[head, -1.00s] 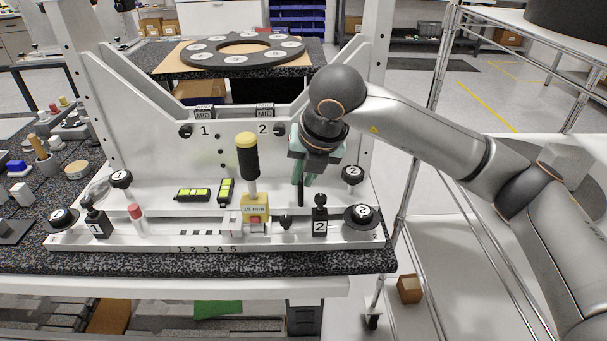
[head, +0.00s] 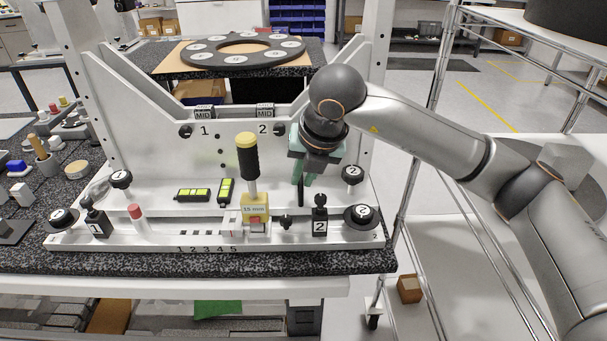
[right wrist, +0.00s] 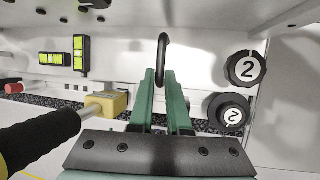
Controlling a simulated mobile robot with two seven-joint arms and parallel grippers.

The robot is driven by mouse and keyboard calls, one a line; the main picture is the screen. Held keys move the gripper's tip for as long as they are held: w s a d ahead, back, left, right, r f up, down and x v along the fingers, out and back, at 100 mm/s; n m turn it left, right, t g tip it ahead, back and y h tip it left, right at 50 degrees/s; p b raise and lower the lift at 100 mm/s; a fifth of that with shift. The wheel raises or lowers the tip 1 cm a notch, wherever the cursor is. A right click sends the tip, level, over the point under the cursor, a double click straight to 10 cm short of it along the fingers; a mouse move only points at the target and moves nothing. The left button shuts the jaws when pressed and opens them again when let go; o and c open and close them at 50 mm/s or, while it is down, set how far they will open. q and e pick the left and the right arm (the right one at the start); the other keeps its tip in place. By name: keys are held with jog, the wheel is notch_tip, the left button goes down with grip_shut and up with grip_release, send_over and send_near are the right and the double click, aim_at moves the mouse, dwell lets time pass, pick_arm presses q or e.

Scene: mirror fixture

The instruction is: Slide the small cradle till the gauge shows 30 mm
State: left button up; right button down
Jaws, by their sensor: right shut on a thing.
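A yellow block (head: 262,202) with a label reading 15 mm stands on the white rail, near the scale marks 1 to 5 (head: 207,249). The block also shows in the right wrist view (right wrist: 115,103). I cannot tell for sure which part is the small cradle. My right gripper (head: 304,178), with green fingers, is to the right of the block, apart from it. It is shut on a thin black hooked bar (right wrist: 163,42), whose lower end (head: 301,196) shows below the fingers. My left gripper is not in view.
Black knobs marked 2 (head: 352,174) and a black clamp marked 2 (head: 320,226) stand close on the right. Two green-lit levels (head: 192,195) lie left of the handle. A red-capped peg (head: 135,212) stands farther left.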

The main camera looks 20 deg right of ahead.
dwell(0.3)
jog(key=shift+w+a+b, duration=0.1)
jog(key=shift+a+b, duration=0.35)
jog(key=shift+b, duration=0.05)
jog(key=shift+w+a, duration=0.15)
jog(key=shift+a, duration=0.3)
jog(key=c, duration=0.9)
grip_release()
jog(key=shift+d, duration=0.15)
jog(key=v, duration=1.2)
jog(key=shift+r+b, duration=0.3)
